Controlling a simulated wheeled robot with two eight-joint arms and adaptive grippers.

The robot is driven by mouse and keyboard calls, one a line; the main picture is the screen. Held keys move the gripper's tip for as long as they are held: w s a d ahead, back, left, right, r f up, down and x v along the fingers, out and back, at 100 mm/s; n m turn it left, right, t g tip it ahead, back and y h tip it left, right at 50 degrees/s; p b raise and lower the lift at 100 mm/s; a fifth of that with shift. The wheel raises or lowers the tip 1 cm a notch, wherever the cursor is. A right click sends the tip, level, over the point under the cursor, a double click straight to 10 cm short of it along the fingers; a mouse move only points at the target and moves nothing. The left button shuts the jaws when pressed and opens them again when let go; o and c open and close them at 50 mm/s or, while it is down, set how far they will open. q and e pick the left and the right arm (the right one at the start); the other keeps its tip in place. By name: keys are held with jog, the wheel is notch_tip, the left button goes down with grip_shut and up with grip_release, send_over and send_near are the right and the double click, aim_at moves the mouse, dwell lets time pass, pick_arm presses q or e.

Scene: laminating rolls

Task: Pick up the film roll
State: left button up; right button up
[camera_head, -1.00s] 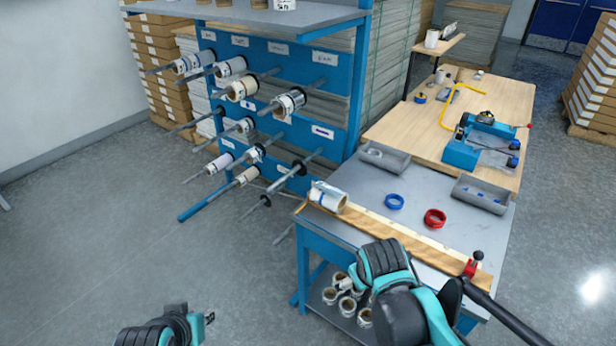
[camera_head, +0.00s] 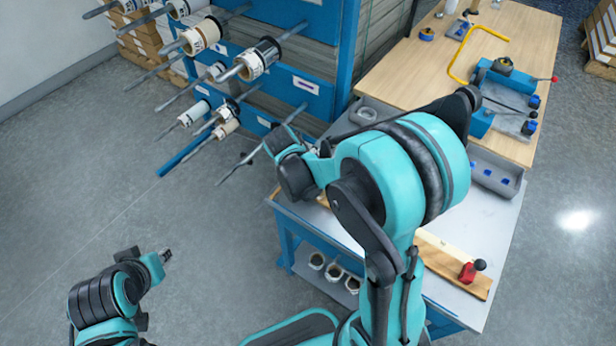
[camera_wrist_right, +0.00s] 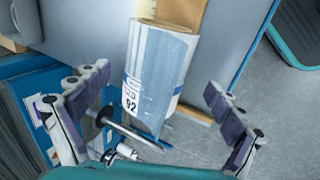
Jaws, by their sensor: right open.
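A film roll (camera_wrist_right: 160,75) with bluish-white film and a label reading "92" lies in the middle of the right wrist view, with a brown core end at its top. My right gripper (camera_wrist_right: 156,82) is open, one finger on each side of the roll, with gaps on both sides. Whether it is level with the roll is hard to tell. In the head view my right arm hides that roll. My left gripper (camera_head: 165,255) is low at the left over bare floor, away from the table; its jaws are too small to read.
A blue rack (camera_head: 300,85) with rolls on protruding rods, including a dark-ended roll (camera_head: 258,58), stands left of the grey table (camera_head: 485,240). A wooden strip (camera_head: 450,262) with a red clamp (camera_head: 470,271) lies on the table. Several rolls sit on its lower shelf. The floor at left is clear.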

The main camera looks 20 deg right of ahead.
jog(key=b+x, duration=0.2)
jog(key=x, duration=0.3)
jog(key=shift+w+d, duration=0.1)
jog(key=shift+w, duration=0.15)
jog(key=shift+c, duration=0.3)
jog(key=shift+r, duration=0.1)
jog(key=c, duration=1.5)
jog(key=shift+o, duration=0.2)
jog(key=shift+r, duration=0.1)
